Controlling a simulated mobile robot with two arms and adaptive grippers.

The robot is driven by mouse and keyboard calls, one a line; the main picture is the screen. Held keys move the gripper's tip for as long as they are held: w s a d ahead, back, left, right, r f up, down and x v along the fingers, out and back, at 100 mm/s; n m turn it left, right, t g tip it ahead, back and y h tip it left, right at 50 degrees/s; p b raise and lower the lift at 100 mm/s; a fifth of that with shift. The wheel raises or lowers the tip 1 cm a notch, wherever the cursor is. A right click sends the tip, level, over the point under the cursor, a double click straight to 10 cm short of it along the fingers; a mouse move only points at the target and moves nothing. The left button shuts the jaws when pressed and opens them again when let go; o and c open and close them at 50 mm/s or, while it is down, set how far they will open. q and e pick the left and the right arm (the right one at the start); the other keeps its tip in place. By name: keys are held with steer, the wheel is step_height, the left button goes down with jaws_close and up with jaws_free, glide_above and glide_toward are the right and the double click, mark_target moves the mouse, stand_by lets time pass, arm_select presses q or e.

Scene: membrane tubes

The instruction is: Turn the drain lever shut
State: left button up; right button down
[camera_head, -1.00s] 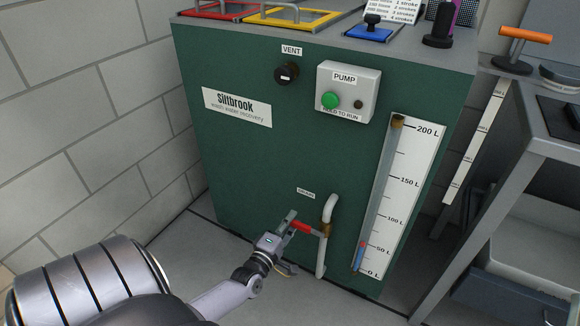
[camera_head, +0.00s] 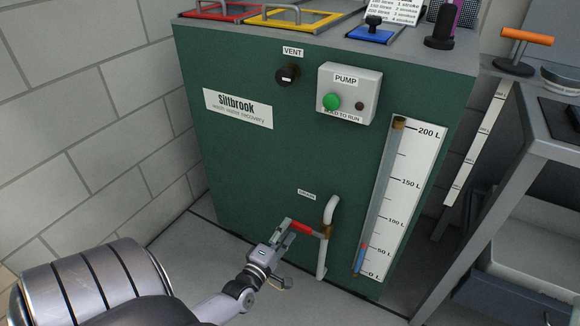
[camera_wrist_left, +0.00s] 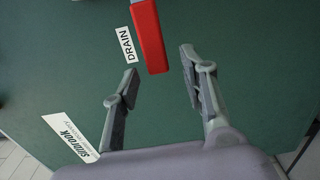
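The drain lever (camera_head: 301,227) has a red grip and points left from a brass valve (camera_head: 326,231) on the white drain pipe (camera_head: 330,210), low on the green tank. It lies nearly level, sloping slightly in the picture. My left gripper (camera_head: 282,231) is at the lever's free end. In the left wrist view the red grip (camera_wrist_left: 151,38) comes down from the top, and its end lies between or just beyond the two spread fingertips (camera_wrist_left: 159,62). The fingers show gaps to the grip on both sides. The valve is out of the wrist view. My right gripper is not in view.
The green tank (camera_head: 240,160) carries a vent knob (camera_head: 287,75), a pump box (camera_head: 348,93) with a green button and a level gauge (camera_head: 381,195). A grey stand (camera_head: 500,190) is at the right. The floor (camera_head: 190,250) left of the lever is clear.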

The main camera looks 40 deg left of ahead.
arm_select(q)
steer(key=v, duration=0.8)
steer(key=shift+s, duration=0.1)
